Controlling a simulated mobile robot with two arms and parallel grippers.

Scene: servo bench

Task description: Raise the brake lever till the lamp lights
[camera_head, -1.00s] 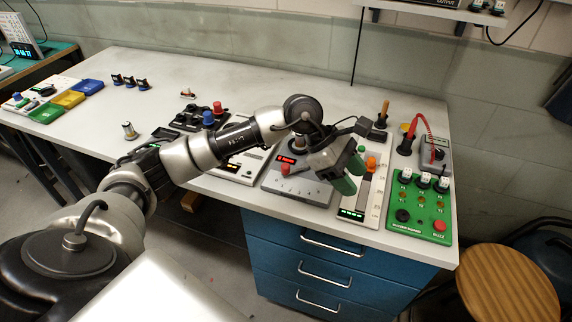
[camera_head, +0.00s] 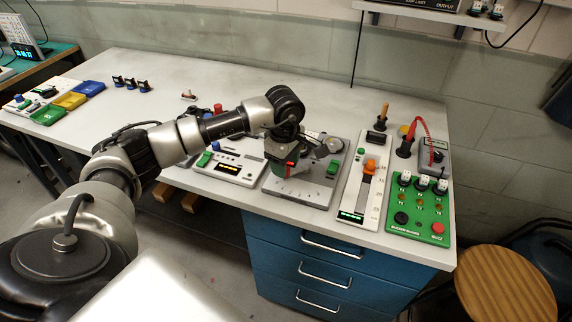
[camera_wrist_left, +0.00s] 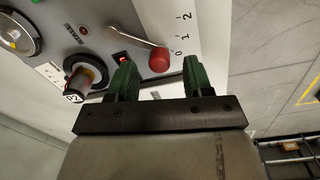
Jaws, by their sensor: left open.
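The brake lever (camera_wrist_left: 133,40) is a thin metal arm with a red knob (camera_wrist_left: 160,60) on a grey panel; it also shows in the left wrist view that the knob is beside the 0 of a 0, 1, 2 scale. My left gripper (camera_wrist_left: 158,78) is open, with green fingers on either side of the knob in the picture and no visible contact. In the head view my left gripper (camera_head: 312,163) hangs over the grey panel (camera_head: 322,193) and hides much of it. A small round red lamp (camera_wrist_left: 83,30) looks dim. My right gripper is out of view.
The grey panel also has a dial (camera_wrist_left: 18,35), a thick labelled knob (camera_wrist_left: 82,74) and a small red display (camera_wrist_left: 122,57). A white slider panel (camera_head: 350,217) and a green board (camera_head: 418,228) stand to the right. A white panel (camera_head: 228,170) is to the left.

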